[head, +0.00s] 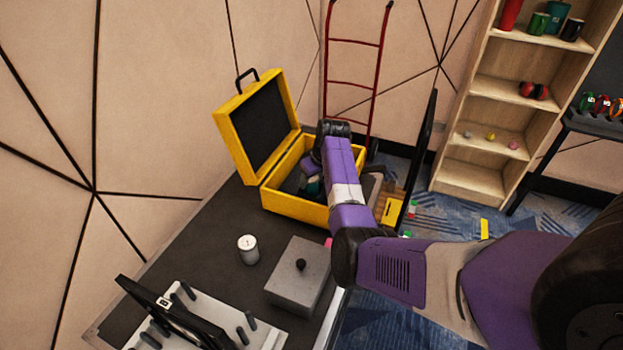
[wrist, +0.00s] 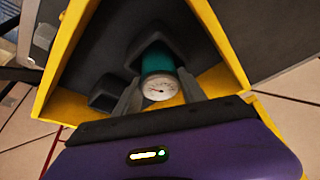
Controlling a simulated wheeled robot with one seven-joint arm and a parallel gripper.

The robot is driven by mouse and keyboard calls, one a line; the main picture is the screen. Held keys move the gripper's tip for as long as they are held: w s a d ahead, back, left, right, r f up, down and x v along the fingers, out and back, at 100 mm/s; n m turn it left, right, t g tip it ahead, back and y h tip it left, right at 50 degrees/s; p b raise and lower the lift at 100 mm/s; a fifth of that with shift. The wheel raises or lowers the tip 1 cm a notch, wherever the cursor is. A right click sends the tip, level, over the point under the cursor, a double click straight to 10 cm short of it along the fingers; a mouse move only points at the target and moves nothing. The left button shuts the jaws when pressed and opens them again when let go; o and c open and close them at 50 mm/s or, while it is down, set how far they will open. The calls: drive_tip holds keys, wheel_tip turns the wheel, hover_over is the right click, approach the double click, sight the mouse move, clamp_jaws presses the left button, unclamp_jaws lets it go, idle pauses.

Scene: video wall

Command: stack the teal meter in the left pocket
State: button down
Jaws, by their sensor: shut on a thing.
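The teal meter (wrist: 159,84) has a teal body and a round white dial with a needle. In the wrist view it sits between the two fingers of my gripper (wrist: 160,97), which is shut on it. The meter is inside the yellow case (wrist: 217,45), at a dark raised pocket (wrist: 150,50). I cannot tell how deep it sits or whether it touches the pocket floor. A smaller dark pocket (wrist: 105,93) is beside it. In the head view the open yellow case (head: 296,207) stands on the dark table, and my arm hides much of its inside.
The case lid (head: 262,123) stands open at the left.

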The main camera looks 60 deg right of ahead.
drive_tip(key=shift+f, duration=0.3)
drive_tip(key=c, duration=0.7)
unclamp_jaws()
drive_tip(key=shift+o, duration=0.2)
drive_tip(key=shift+r, duration=0.15)
drive_tip(key=shift+r, duration=0.4)
drive_tip(key=v, duration=1.1)
drive_tip(key=shift+r, duration=0.3)
drive_tip(key=shift+s, duration=0.15)
